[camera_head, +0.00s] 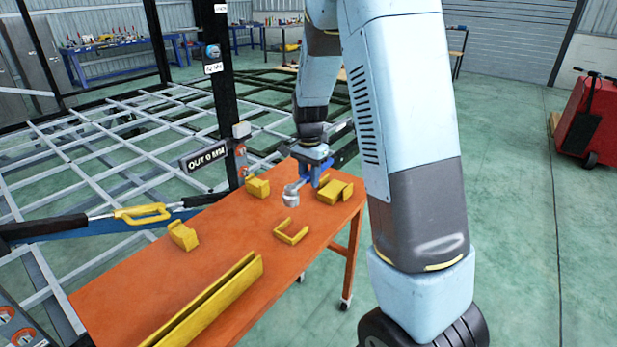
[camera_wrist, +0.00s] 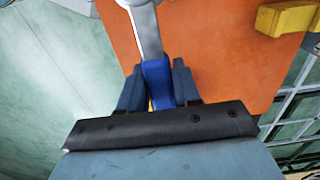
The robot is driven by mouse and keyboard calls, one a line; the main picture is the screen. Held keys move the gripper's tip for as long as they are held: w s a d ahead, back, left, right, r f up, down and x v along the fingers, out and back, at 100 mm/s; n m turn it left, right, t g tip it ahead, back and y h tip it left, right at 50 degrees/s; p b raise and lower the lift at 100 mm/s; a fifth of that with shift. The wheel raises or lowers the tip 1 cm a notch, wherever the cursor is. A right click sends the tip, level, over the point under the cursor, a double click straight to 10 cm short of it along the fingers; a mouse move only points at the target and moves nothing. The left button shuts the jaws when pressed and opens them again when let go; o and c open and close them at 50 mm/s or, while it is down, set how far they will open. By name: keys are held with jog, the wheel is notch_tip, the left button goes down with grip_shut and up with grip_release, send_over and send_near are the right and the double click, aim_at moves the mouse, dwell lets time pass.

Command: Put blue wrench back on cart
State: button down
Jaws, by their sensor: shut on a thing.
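The blue wrench (camera_head: 291,195) has a silver head and a blue handle. My gripper (camera_head: 316,167) is shut on its handle, over the far end of the orange cart (camera_head: 150,268). In the wrist view the blue handle of the wrench (camera_wrist: 157,75) sits between the two fingers of my gripper (camera_wrist: 158,90), and its silver shaft runs to the top edge. The orange top of the cart (camera_wrist: 212,60) lies behind it. I cannot tell whether the wrench touches the cart top.
Yellow brackets (camera_head: 292,232) and blocks (camera_head: 335,191) lie on the cart around the wrench. A long yellow channel (camera_head: 205,302) lies at the near end. A dark post (camera_head: 225,100) and the grey trailer frame (camera_head: 95,170) stand beyond. A red wheeled unit (camera_head: 592,115) is at right; green floor there is clear.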

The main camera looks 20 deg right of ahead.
jog(key=shift+f, duration=5.1)
jog(key=shift+c, duration=1.2)
grip_release()
jog(key=shift+r, duration=0.1)
notch_tip(320, 180, up, 8)
